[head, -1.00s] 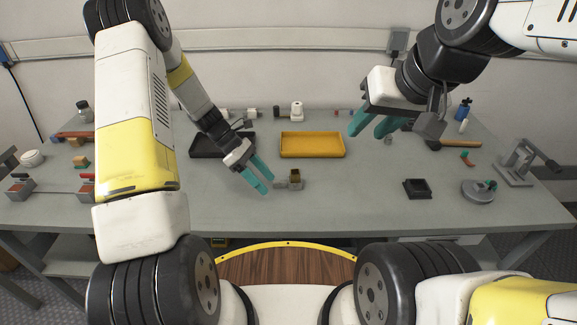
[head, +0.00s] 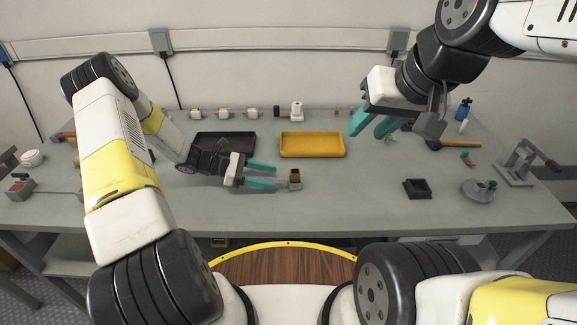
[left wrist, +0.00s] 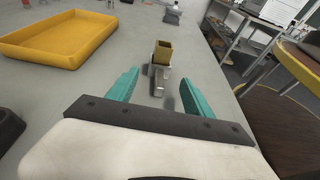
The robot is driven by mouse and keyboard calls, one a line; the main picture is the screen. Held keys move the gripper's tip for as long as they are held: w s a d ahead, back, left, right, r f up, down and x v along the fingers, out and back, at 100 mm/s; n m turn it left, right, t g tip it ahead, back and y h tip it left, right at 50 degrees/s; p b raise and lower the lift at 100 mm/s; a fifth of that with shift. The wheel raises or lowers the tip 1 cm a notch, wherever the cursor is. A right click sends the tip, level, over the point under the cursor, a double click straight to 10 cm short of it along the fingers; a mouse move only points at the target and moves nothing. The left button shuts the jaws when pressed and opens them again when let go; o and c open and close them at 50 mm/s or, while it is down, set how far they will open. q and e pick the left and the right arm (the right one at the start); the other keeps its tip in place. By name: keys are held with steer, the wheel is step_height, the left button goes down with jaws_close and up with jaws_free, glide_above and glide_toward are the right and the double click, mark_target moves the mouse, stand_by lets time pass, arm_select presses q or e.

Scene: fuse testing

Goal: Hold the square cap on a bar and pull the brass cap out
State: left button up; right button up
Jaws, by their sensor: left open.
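A small square brass-coloured cap (head: 295,174), dark inside its open top, stands upright near the middle of the table. A low grey bar (head: 284,184) lies against it, pointing toward my left gripper (head: 276,176). The left wrist view also shows the brass cap (left wrist: 163,52) straight ahead and the grey bar (left wrist: 159,84) in front of it. My left gripper is low, open and roughly level, its teal fingers on either side of the bar's near end, with gaps. I cannot tell whether it touches anything. My right gripper (head: 366,132) hangs higher at the right, fingers apart and empty.
A yellow tray (head: 312,155) lies behind the cap, and a black tray (head: 225,151) lies behind my left gripper. A small black square holder (head: 417,188) and a round grey device (head: 477,192) stand to the right. The table between cap and black holder is clear.

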mark_target(283, 181)
arm_select(q)
steer(key=shift+x, duration=2.8)
steer(key=shift+c, duration=0.2)
steer(key=c, duration=0.9)
jaws_close()
steer(key=shift+a+f, duration=0.1)
steer(key=shift+f, duration=0.1)
